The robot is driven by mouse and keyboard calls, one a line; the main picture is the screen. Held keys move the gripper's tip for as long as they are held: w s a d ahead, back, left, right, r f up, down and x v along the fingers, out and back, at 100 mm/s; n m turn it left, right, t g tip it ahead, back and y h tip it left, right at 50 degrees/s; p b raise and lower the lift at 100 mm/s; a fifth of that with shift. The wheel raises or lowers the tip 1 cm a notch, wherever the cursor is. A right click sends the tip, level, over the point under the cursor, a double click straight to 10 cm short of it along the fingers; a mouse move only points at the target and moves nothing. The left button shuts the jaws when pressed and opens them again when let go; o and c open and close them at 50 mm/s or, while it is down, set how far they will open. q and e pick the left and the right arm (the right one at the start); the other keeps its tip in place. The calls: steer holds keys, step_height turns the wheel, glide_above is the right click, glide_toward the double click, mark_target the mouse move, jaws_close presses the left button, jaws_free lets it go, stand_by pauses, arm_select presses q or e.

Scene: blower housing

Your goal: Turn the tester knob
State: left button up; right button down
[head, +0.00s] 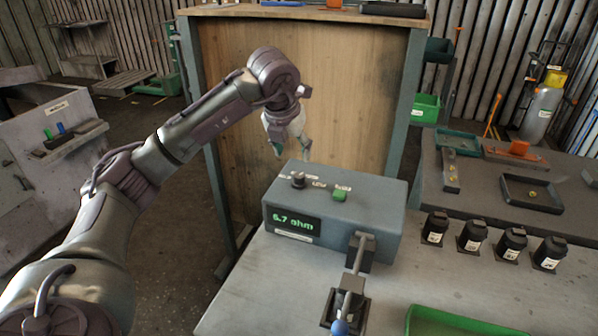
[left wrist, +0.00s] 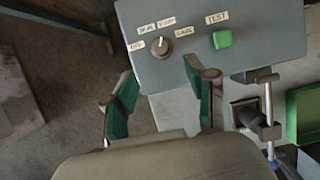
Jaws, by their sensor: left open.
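The tester (head: 335,212) is a grey-blue box on the bench, its display reading 5.7 ohm in green. Its black knob (head: 298,180) stands on the top face at the left, with a green button (head: 339,195) to its right. In the left wrist view the knob (left wrist: 159,46) shows a white pointer line, with labels around it; the button (left wrist: 222,39) is labelled TEST. My left gripper (head: 292,152) is open and empty, behind and above the tester in the head view. In the left wrist view its fingers (left wrist: 160,95) are apart, and the knob lies beyond their tips, untouched. My right gripper is not seen.
A clamp-like fixture (head: 350,290) with a blue-ended lever stands in front of the tester. A green tray (head: 455,322) is at the front right. Several black containers (head: 472,235) line the bench's right side. A wooden panel (head: 300,90) rises behind.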

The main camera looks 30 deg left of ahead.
mark_target(299, 176)
arm_select(q)
steer(key=p+x, duration=0.2)
steer(key=x, duration=0.8)
steer(key=shift+w, duration=0.15)
jaws_close()
